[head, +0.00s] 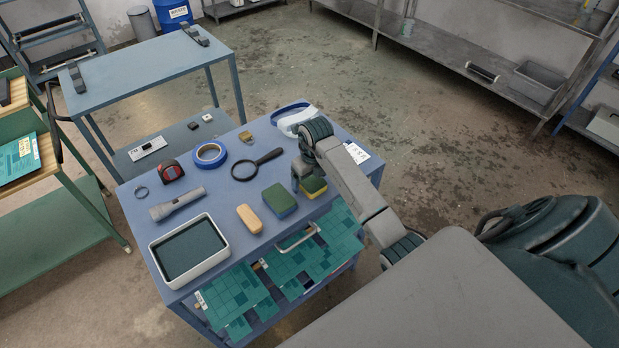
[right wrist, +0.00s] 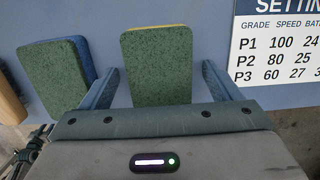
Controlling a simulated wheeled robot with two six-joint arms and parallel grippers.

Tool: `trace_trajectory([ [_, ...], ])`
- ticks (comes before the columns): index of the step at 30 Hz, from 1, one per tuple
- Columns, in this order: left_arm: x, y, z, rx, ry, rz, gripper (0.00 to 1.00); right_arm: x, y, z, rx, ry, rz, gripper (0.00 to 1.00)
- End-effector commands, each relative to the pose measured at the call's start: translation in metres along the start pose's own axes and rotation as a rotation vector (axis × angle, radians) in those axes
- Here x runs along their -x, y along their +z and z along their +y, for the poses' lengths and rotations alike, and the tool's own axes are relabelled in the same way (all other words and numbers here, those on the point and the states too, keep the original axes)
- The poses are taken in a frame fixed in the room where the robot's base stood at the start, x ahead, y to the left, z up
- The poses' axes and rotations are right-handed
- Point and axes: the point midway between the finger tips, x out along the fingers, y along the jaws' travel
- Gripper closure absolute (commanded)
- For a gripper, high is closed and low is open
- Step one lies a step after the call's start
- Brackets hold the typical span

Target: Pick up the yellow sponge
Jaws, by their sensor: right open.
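The yellow sponge (head: 314,189) has a green scouring top and lies on the blue cart's top near its right front edge. My right gripper (head: 309,182) is low over it and partly hides it in the head view. In the right wrist view the sponge (right wrist: 157,68) shows its green top and a thin yellow edge, between the two fingers of my open right gripper (right wrist: 160,70). A gap shows on each side of it. My left gripper is in neither view.
A blue sponge (head: 279,198) with a green top lies just left of the yellow one. A tan block (head: 249,218), magnifier (head: 245,170), flashlight (head: 178,203), blue tape roll (head: 209,154) and framed tray (head: 226,250) share the cart top. A settings card (right wrist: 277,45) lies to the right.

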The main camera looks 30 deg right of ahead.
Motion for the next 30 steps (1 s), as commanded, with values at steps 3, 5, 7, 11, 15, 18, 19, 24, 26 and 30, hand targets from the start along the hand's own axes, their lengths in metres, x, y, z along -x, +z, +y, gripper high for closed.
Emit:
trace_trajectory([
  [3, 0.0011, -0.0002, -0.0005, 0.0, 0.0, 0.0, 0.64, -0.0035, 0.0, 0.0003, 0.001, 0.0, 0.0, 0.15],
  [5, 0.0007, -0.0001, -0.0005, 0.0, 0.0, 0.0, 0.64, -0.0037, 0.0, 0.0002, 0.001, 0.0, -0.001, 0.15],
  [7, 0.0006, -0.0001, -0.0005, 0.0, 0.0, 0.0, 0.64, -0.0037, 0.0, 0.0002, 0.001, 0.0, -0.001, 0.15],
  [11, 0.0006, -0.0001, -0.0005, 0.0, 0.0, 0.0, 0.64, -0.0035, 0.0, 0.0002, 0.001, 0.0, -0.001, 0.37],
  [15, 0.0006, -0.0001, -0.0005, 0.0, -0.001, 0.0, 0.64, -0.0034, 0.0, 0.0002, 0.001, 0.0, -0.001, 0.63],
  [18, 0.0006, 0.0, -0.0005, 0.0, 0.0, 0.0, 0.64, -0.0033, 0.0, 0.0002, 0.001, 0.0, -0.001, 0.63],
  [19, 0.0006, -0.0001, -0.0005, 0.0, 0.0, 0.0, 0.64, -0.0033, 0.0, 0.0002, 0.001, 0.0, -0.001, 0.63],
  [24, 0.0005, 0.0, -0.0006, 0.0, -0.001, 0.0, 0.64, -0.0032, 0.0001, 0.0002, 0.001, 0.0, -0.001, 0.63],
  [26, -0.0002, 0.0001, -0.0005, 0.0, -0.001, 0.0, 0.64, -0.0028, 0.0002, 0.0001, 0.001, 0.0, -0.001, 0.63],
  [30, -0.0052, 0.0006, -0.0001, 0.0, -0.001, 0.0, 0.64, 0.0017, 0.0013, -0.0002, 0.0, 0.0, -0.003, 0.63],
])
